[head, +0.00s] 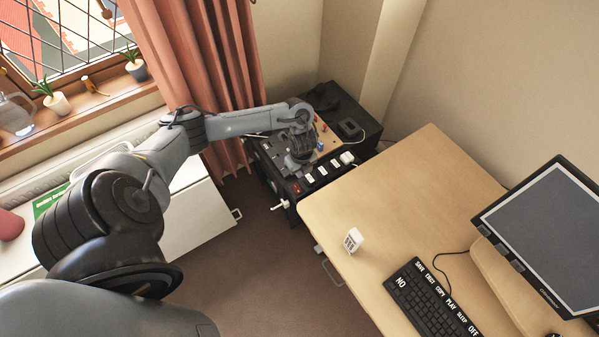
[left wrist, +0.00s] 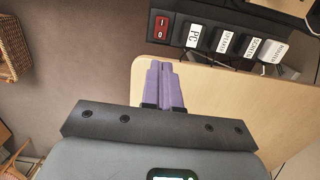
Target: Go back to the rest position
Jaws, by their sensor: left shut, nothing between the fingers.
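My left arm reaches in from the left in the head view, and its gripper (head: 292,165) is over the black switch box at the back. In the left wrist view the purple fingers of my left gripper (left wrist: 164,66) are together, with nothing between them. Behind them lie the corner of the wooden desk and the switch row. My right gripper is not in view.
The black box (head: 287,197) has a red switch (left wrist: 161,28) and several labelled switches. The wooden desk (head: 390,190) carries a white block (head: 353,240), a black keyboard (head: 432,303) and a monitor (head: 545,235). Open floor (head: 262,275) lies left of the desk.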

